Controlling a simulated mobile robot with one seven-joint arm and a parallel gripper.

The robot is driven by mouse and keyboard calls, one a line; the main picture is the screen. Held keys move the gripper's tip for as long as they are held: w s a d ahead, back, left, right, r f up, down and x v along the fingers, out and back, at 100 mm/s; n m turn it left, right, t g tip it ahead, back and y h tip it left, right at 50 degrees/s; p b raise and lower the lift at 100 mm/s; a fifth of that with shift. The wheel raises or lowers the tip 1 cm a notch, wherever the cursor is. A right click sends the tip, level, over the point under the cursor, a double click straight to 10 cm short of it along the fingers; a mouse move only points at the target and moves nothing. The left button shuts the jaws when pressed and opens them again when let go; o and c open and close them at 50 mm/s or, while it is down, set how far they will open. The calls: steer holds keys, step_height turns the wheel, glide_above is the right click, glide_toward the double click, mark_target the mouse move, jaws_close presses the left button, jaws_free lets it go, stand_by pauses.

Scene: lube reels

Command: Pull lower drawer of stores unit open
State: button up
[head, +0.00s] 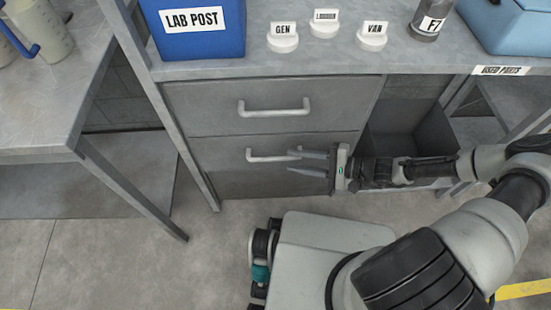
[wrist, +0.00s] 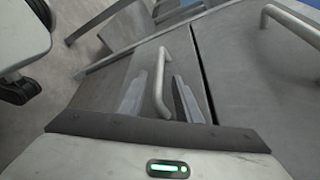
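The grey stores unit (head: 222,92) has an upper and a lower drawer. The lower drawer (head: 222,178) looks shut, its front about flush with the upper one. Its pale bar handle (head: 262,158) runs sideways; the right end is partly hidden behind my gripper. My gripper (head: 289,161) comes in from the right with its two fingers parted. In the wrist view the lower handle (wrist: 160,85) lies between the open fingers (wrist: 160,98), with gaps seen on both sides. I cannot tell whether either finger touches it.
The upper drawer's handle (head: 274,110) sits just above; it also shows in the wrist view (wrist: 290,22). An open dark bin (head: 437,138) is right of the drawers. A bench leg (head: 135,198) stands left. Floor in front is partly filled by my base.

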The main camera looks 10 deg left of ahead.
mark_target(282, 159)
steer(key=b+x, duration=0.1)
steer(key=x, duration=0.6)
steer(key=shift+a, duration=0.1)
jaws_close()
